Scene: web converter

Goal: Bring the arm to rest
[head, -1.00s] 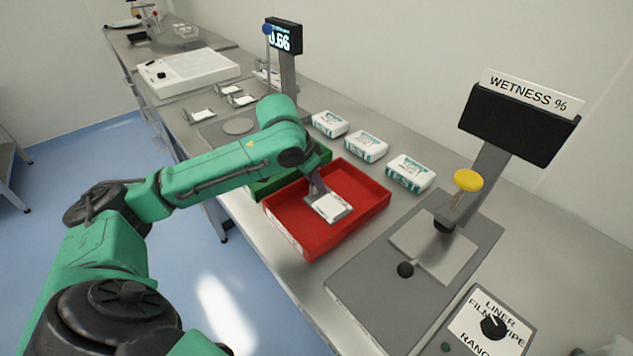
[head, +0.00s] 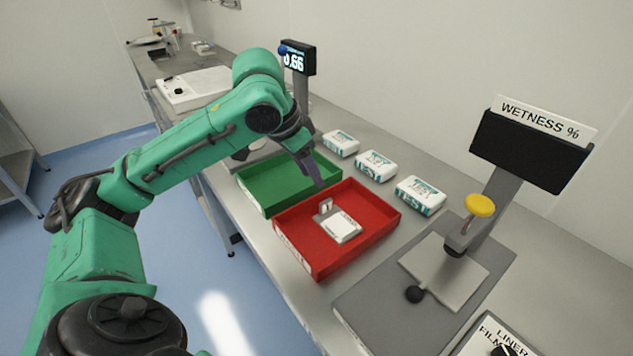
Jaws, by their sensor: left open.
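My left arm is green and comes in from the left. My left gripper (head: 312,172) is open and empty, pointing down above the meeting edges of the green tray (head: 262,203) and the red tray (head: 312,262). A small metal holder with a white pad (head: 341,227) lies in the red tray, below the gripper and apart from it. The green tray looks empty. My right gripper is not in view.
Several white packs (head: 376,165) stand in a row behind the trays. At the right are a grey plate device (head: 420,300) and a dark display on a post labelled "WETNESS %" (head: 530,150). A scale display (head: 297,57) stands behind the arm.

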